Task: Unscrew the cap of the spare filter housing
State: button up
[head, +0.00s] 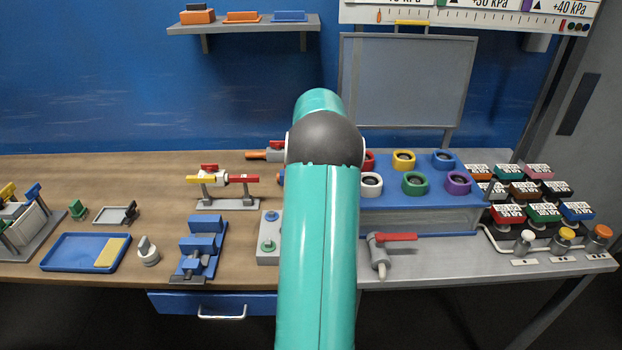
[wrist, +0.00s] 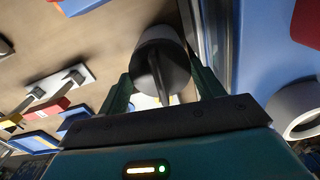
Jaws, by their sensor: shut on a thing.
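The ridge runs between the fingers. The cap looks seated on the body; I cannot tell whether it has turned. In the head view my arm hides the gripper, cap and housing.
In the wrist view a blue block (wrist: 260,45) with a white ring (wrist: 297,110) stands close on the right. The head view shows a red-handled valve (head: 395,238) at the front, a blue tray (head: 85,252) and a small grey knobbed piece (head: 148,252) on the left.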

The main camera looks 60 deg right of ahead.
dwell(0.3)
jog(key=shift+s+f+n, duration=0.1)
jog(key=shift+n, duration=0.3)
jog(key=shift+n, duration=0.9)
jog(key=shift+w+a+f+n, duration=0.1)
jog(key=shift+w+n, duration=0.05)
jog(key=shift+n, duration=0.7)
jog(key=shift+w+a+n, duration=0.1)
jog(key=shift+n, duration=0.75)
jog(key=o, duration=1)
jog(key=shift+r, duration=0.2)
jog(key=shift+o, duration=0.8)
jog(key=shift+s+d, duration=0.1)
jog(key=shift+d, duration=0.05)
